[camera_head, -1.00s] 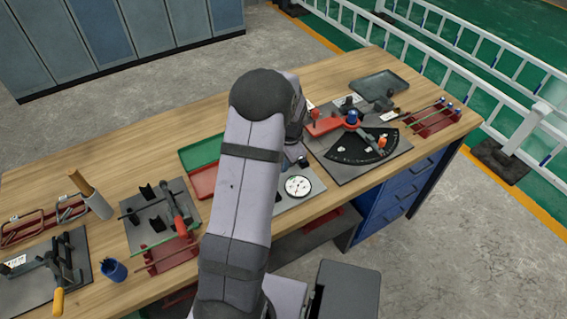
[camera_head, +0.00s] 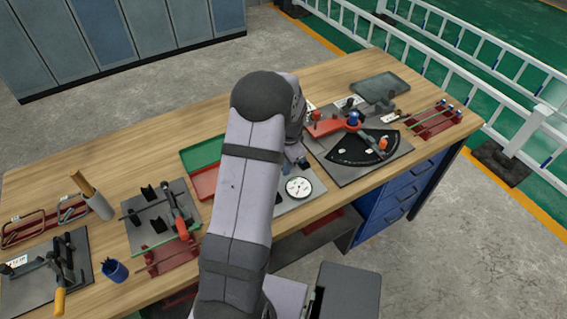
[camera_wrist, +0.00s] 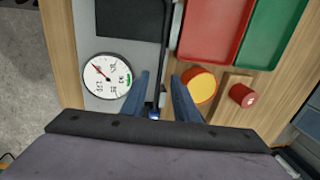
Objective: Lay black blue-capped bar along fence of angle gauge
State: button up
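The angle gauge (camera_head: 362,148) is a black fan-shaped plate with a pale scale on a grey base at the right of the bench. A red part and an orange knob sit on it. My gripper (camera_wrist: 160,80) is over the dial station left of the gauge. In the wrist view its two blue-grey fingers stand apart, with a thin dark bar-like strip (camera_wrist: 162,92) between them. A small blue spot (camera_wrist: 153,114) shows near its lower end. I cannot tell whether this is the blue-capped bar. Bars with blue ends (camera_head: 444,103) lie on a red rack at the far right.
A white dial (camera_wrist: 107,76) is left of the fingers. A yellow-topped round part (camera_wrist: 199,84) and a red cylinder (camera_wrist: 242,95) stand to the right. Green (camera_wrist: 273,30) and red trays lie beyond. A grey tray (camera_head: 380,86) is at the back right.

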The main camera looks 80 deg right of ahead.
jog(key=shift+r, duration=0.1)
notch_tip(320, 180, up, 7)
jog(key=a+b, duration=0.1)
jog(key=b, duration=0.1)
jog(key=shift+s, duration=0.45)
jog(key=shift+r, duration=0.1)
dwell(0.4)
jog(key=shift+r+p, duration=2.65)
jog(key=shift+r, duration=0.25)
